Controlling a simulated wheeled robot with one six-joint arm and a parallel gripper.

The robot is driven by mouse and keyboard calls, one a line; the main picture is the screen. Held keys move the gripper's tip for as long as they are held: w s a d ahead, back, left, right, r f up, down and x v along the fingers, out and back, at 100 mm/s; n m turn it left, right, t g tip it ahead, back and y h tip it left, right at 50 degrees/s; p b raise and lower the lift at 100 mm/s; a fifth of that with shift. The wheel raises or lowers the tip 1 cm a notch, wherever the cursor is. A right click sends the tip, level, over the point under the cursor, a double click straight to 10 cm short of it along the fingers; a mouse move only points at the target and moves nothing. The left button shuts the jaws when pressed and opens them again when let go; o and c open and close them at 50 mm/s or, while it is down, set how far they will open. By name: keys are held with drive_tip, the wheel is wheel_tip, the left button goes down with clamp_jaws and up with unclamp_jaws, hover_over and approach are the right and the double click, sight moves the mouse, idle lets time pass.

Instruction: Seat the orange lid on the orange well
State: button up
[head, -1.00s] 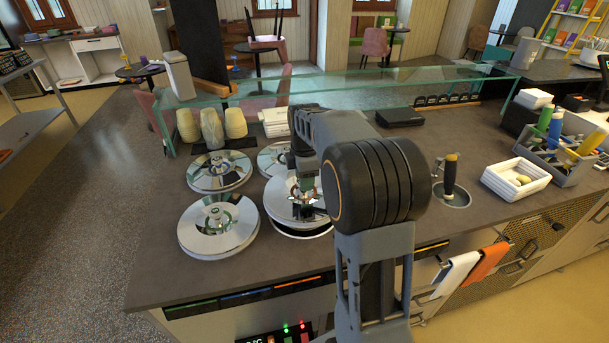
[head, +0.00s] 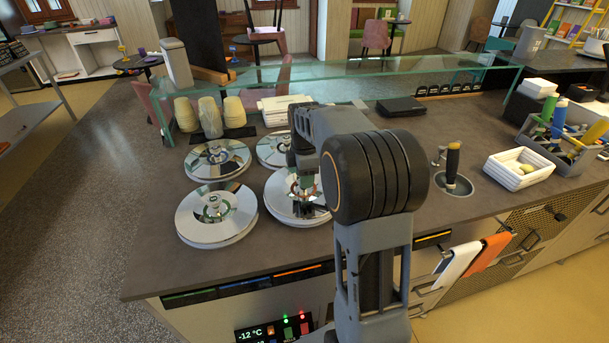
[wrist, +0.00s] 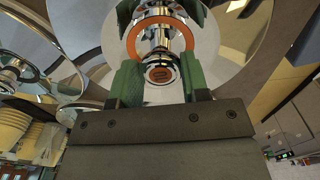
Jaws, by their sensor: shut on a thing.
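The orange lid (head: 281,203) is a shiny silver disc with an orange ring round its central knob. It lies level over the front right well of the counter, whose opening is hidden under it. The lid also shows in the wrist view (wrist: 224,48), where its knob has an orange mark on top. My gripper (wrist: 160,76) is shut on this knob, with a green pad on each side. In the head view my gripper (head: 306,206) is above the lid, partly covered by my arm. I see no clear gap under the lid, but cannot tell whether it is fully seated.
Other silver lids lie at front left (head: 217,232), back left (head: 217,172) and behind (head: 271,155). A glass screen (head: 340,82) and cup stacks (head: 186,114) stand behind. A white tub (head: 518,172) is at right. An orange label strip (head: 298,271) is on the counter front.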

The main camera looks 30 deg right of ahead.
drive_tip(key=shift+f+b, duration=0.65)
drive_tip(key=shift+f, duration=0.45)
idle(0.3)
drive_tip(key=o, duration=0.8)
drive_tip(key=shift+o, duration=0.4)
drive_tip(key=o, duration=0.5)
drive_tip(key=shift+c, duration=0.2)
drive_tip(key=shift+r, duration=0.1)
wheel_tip(320, 180, up, 8)
drive_tip(key=p, duration=0.6)
drive_tip(key=shift+p, duration=0.4)
